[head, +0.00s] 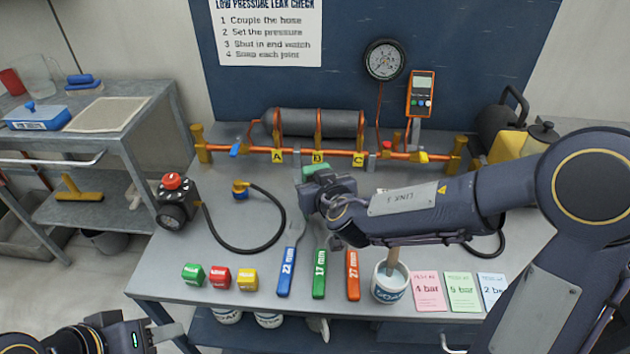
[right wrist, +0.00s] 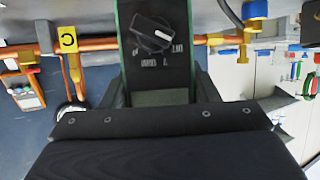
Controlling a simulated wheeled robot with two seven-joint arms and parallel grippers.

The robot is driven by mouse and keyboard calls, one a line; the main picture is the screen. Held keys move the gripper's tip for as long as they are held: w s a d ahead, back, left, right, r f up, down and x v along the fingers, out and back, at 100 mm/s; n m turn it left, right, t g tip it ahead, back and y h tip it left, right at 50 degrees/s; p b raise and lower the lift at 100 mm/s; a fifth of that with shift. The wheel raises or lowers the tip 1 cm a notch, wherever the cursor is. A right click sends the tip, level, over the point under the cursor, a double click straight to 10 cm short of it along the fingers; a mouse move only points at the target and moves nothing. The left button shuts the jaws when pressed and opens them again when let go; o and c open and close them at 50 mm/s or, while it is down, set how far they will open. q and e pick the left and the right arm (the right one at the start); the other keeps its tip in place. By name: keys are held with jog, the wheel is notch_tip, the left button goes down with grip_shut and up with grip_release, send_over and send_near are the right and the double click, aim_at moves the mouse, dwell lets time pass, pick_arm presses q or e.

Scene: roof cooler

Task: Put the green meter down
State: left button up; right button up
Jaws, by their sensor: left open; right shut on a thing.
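My right gripper (head: 318,186) reaches in from the right and is shut on the green meter (head: 314,170). Only a small green part of the meter shows in the head view, in front of the pipe rail near label B. In the right wrist view the meter (right wrist: 152,68) has a green edge, a dark face and a dial knob. I cannot tell whether it touches the bench (head: 150,270). My left gripper (head: 105,338) is at the bottom left, away from the bench things, and is open; its fingertips are hardly visible.
An orange pipe rail (head: 340,154) with valves runs along the back; an orange meter (head: 421,93) stands behind it. A black hose (head: 262,249) lies left. Wrenches (head: 287,270), colored blocks (head: 220,277), a cup (head: 391,283) and cards (head: 429,292) line the front.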

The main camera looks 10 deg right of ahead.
jog(key=shift+f+b, duration=0.1)
jog(key=shift+b, duration=0.2)
jog(key=o, duration=1.2)
